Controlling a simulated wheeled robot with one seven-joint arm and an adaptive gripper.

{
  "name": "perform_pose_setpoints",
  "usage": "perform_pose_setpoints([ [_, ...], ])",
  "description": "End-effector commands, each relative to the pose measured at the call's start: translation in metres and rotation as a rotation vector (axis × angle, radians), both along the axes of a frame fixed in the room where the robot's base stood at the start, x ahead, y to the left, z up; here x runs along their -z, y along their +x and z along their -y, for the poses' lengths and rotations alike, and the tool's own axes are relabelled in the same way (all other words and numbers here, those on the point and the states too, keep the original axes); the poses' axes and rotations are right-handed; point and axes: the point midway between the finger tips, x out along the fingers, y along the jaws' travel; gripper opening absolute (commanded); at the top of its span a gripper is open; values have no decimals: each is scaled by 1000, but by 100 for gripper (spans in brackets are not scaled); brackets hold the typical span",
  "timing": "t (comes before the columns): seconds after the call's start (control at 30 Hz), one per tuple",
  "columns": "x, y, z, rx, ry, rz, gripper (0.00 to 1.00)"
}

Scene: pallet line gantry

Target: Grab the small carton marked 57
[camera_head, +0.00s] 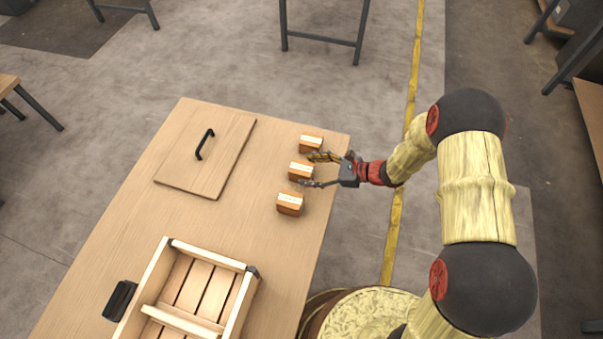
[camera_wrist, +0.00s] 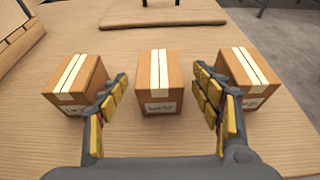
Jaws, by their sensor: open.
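Three small brown cartons with pale tape stand in a row near the table's right edge. The middle carton (camera_head: 301,170) also shows in the wrist view (camera_wrist: 158,82), and its small label seems to read 57, though the print is tiny. The near carton (camera_head: 290,203) is at left in the wrist view (camera_wrist: 76,80); the far carton (camera_head: 311,143) is at right there (camera_wrist: 249,76). Their labels are partly hidden by my fingers. My gripper (camera_head: 312,170) is open and empty, its fingers reaching towards either side of the middle carton. Contact is not visible.
The wooden table (camera_head: 255,220) carries a slatted crate (camera_head: 205,252) at the near left and a flat board (camera_head: 225,155) with a black handle (camera_head: 205,144) behind it. The outer cartons stand close to my fingers. Bare tabletop lies left of the cartons.

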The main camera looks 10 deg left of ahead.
Motion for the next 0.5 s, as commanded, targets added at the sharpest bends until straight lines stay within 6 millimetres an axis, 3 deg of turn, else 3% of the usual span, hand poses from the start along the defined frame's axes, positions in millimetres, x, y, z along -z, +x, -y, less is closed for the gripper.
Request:
perform_pose_setpoints([
  [0.2, 13, 1, -27, -4, 0, 1, 65],
  [0.5, 13, 2, -31, -1, 0, 1, 65],
])
